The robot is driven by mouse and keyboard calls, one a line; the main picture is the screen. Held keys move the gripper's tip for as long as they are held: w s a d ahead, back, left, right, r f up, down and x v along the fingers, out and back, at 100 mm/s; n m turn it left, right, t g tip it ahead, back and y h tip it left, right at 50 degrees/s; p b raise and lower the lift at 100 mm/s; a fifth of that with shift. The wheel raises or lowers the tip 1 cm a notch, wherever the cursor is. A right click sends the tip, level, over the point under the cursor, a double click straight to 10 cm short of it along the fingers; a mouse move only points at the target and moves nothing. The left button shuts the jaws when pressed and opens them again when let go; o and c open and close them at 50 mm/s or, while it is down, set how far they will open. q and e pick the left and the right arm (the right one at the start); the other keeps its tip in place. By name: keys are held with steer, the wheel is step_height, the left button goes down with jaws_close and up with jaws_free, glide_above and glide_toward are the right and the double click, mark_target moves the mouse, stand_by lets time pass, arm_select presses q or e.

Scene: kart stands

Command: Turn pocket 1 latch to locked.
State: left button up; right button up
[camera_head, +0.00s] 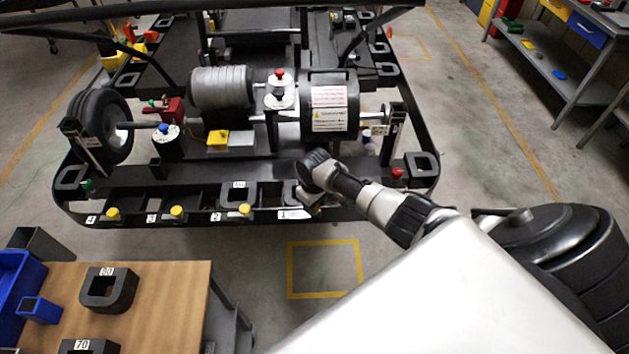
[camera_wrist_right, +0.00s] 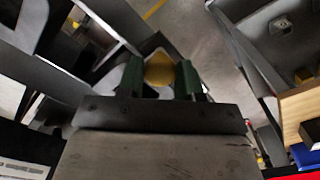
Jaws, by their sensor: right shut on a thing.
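The pocket rail (camera_head: 140,205) runs along the front of the black kart. Pocket label 1 (camera_head: 290,214) is at its right end. My right gripper (camera_head: 305,199) reaches down beside that label, and the arm hides most of pocket 1. In the right wrist view the green fingers of my right gripper (camera_wrist_right: 159,77) are shut on the yellow latch knob (camera_wrist_right: 159,68), one on each side. The knob is hidden in the head view, and I cannot tell which way the latch is turned. My left gripper is in neither view.
Other yellow knobs sit by pocket 2 (camera_head: 245,209), pocket 3 (camera_head: 177,211) and pocket 4 (camera_head: 113,213). A block marked 50 sits in the rail near pocket 2. A wooden table (camera_head: 165,290) stands at front left; a yellow floor square (camera_head: 325,242) is clear.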

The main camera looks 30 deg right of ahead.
steer(key=o, duration=0.9)
step_height(320, 180, up, 11)
steer(key=shift+f+b, duration=0.1)
steer(key=shift+b, duration=0.7)
